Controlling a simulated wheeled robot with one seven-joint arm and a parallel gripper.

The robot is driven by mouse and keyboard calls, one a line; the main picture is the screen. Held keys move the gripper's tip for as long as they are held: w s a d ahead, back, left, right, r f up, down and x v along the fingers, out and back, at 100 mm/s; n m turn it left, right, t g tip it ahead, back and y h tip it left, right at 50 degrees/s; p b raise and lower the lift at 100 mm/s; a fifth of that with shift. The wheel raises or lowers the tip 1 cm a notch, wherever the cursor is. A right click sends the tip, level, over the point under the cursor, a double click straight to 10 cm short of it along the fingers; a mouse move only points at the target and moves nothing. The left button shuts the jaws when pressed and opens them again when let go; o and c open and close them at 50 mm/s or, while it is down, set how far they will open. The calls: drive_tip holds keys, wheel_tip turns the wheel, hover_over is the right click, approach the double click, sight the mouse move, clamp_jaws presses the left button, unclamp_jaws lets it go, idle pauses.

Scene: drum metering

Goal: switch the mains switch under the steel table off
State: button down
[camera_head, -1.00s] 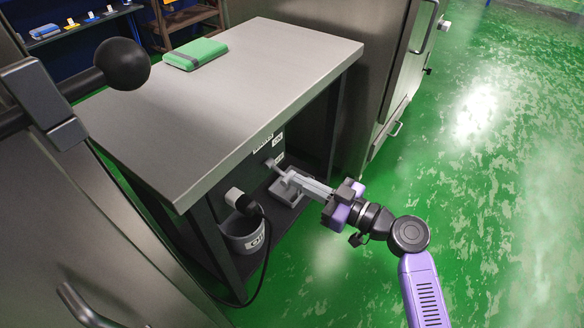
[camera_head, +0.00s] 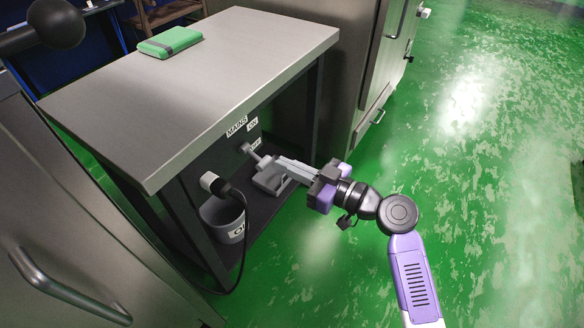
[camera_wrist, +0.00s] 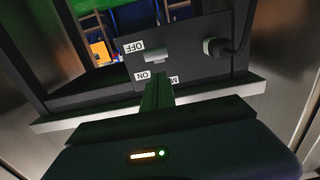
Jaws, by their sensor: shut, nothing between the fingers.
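The mains switch (camera_head: 246,149) is a pale lever on a dark panel (camera_wrist: 185,66) under the steel table (camera_head: 200,80). In the wrist view its light grey lever (camera_wrist: 155,55) stands between the upside-down OFF label (camera_wrist: 133,46) and ON label (camera_wrist: 151,76), looking nearer to OFF. My gripper (camera_head: 261,159) is shut and empty, its fingertips just in front of the lever. In the wrist view the fingertips (camera_wrist: 158,79) are on the ON side of the lever. I cannot tell whether they touch it.
A black plug with a cable (camera_head: 217,186) sits beside the switch, and the cable hangs to the floor. A grey bin (camera_head: 221,220) and a tray (camera_head: 270,182) are on the lower shelf. A green case (camera_head: 170,41) lies on the tabletop. Green floor is clear at the right.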

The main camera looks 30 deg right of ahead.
drive_tip(key=v, duration=1)
drive_tip(key=shift+f+p, duration=0.3)
drive_tip(key=shift+p, duration=0.15)
